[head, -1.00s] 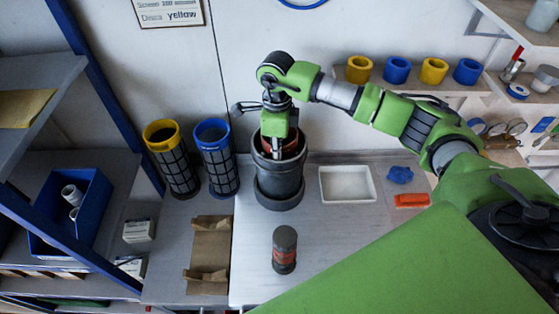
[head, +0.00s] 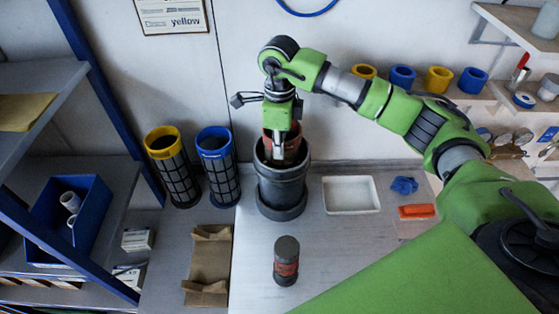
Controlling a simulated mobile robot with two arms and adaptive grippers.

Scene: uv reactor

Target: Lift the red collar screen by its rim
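The red collar screen (head: 292,151) stands upright in the mouth of the dark grey reactor vessel (head: 283,188). Its red collar shows above the vessel's rim; its lower part is hidden inside. My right gripper (head: 281,150) points down from above at the collar's near rim. Its fingers are closed on that rim, one in front of the collar wall. My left gripper is not in view.
A yellow-collared screen (head: 172,168) and a blue-collared screen (head: 218,167) stand left of the vessel. A dark canister (head: 286,262) with a red band stands in front. A white tray (head: 351,208) lies to the right, and a cardboard holder (head: 209,262) to the left front.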

